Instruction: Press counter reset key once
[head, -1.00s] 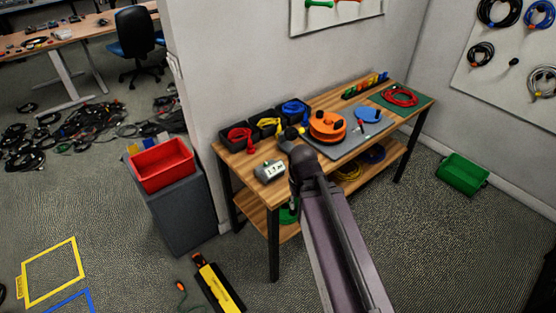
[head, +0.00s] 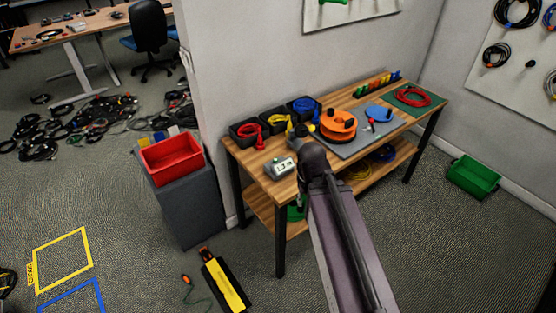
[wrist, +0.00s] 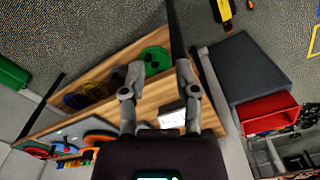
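The counter (head: 282,168) is a small grey box with a pale display, on the front left part of the wooden workbench (head: 262,157). In the wrist view the counter (wrist: 172,116) shows between the finger links, nearer the right one. Its reset key is too small to tell. My gripper (wrist: 159,70) is open and empty, its two fingers wide apart over the bench. In the head view my arm hides most of the gripper, just right of the counter. I cannot tell the gap between fingertips and counter, and no contact shows.
Black bins (head: 275,124) with red, yellow and blue cables stand behind the counter. An orange reel (head: 338,124) sits on a grey mat to the right. A red bin (head: 170,160) on a dark cabinet (head: 190,205) stands left of the bench.

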